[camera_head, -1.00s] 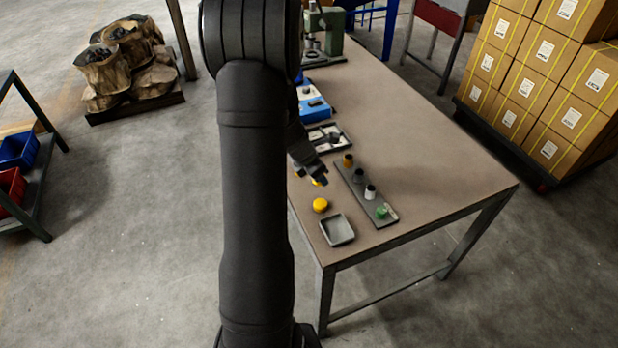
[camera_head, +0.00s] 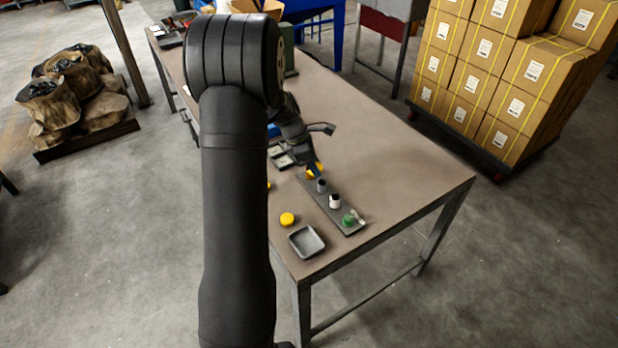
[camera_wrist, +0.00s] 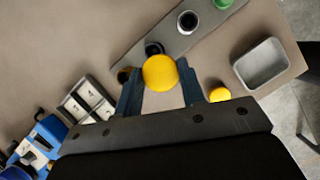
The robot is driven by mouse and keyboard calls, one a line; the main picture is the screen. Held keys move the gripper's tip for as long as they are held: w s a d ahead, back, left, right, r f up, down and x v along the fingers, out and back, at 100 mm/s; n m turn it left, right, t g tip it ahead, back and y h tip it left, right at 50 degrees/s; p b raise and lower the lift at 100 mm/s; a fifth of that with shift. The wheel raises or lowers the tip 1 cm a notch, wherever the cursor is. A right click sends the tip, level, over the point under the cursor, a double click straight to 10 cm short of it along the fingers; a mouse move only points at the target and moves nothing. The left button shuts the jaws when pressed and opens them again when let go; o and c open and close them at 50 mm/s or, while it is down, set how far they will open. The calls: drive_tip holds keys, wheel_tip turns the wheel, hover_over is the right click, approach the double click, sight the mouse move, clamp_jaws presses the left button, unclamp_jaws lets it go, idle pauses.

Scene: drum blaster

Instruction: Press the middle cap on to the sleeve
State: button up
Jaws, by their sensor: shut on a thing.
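A round yellow cap (camera_wrist: 160,72) is between the two fingers of my gripper (camera_wrist: 160,90), which is shut on it. In the head view the yellow cap (camera_head: 314,171) shows at the gripper's tip, above the far end of a dark rack (camera_head: 340,210). In the wrist view a dark sleeve (camera_wrist: 153,47) is just past the cap and partly covered by it. A white sleeve (camera_head: 334,201) and a green piece (camera_head: 347,220) stand farther along the rack. I cannot tell whether the cap touches a sleeve.
Another yellow cap (camera_head: 287,219) lies near an empty grey tray (camera_head: 307,241) by the table's front edge. A further yellow cap (camera_head: 268,184) is mostly hidden behind my arm. A blue device (camera_wrist: 38,140) and a pale two-part holder (camera_wrist: 88,101) are at left. The table's right side is clear.

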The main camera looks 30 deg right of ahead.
drive_tip(key=w+d+m+g+y, duration=0.3)
drive_tip(key=w+m, duration=0.5)
drive_tip(key=m, duration=0.2)
drive_tip(key=shift+d+f, duration=0.1)
drive_tip(key=shift+f, duration=2.85)
drive_tip(key=shift+f, duration=0.7)
drive_tip(key=o, duration=1)
drive_tip(key=shift+c, duration=1.4)
drive_tip(key=shift+r, duration=0.1)
